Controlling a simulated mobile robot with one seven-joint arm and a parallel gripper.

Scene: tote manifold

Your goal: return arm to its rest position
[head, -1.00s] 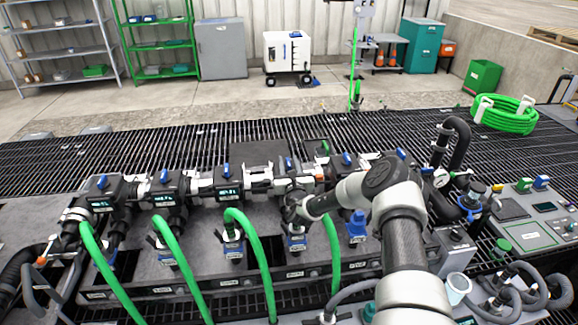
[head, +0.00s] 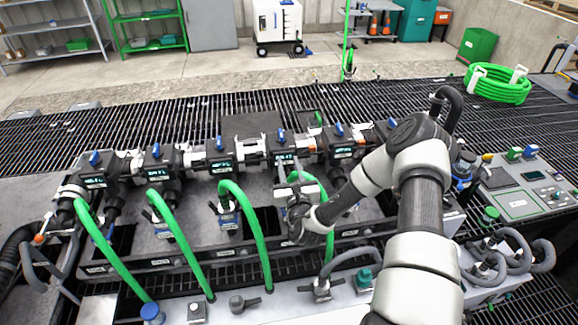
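My arm reaches up from the lower right of the head view, bends at the elbow over the right end of the manifold, and comes back down to the left. My gripper (head: 294,192) is at the middle of the view, in front of the manifold (head: 222,160). It overlaps the rightmost green hose (head: 318,195) in the picture; I cannot tell whether they touch. The fingers are too small and partly hidden, so I cannot tell whether they are open or hold anything.
Several green hoses, such as this one (head: 245,225), arch in front of the manifold. A control panel (head: 525,185) is on the right. A front ledge (head: 240,300) carries fittings and a blue cap (head: 152,313). Black grating (head: 60,145) lies open behind the manifold.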

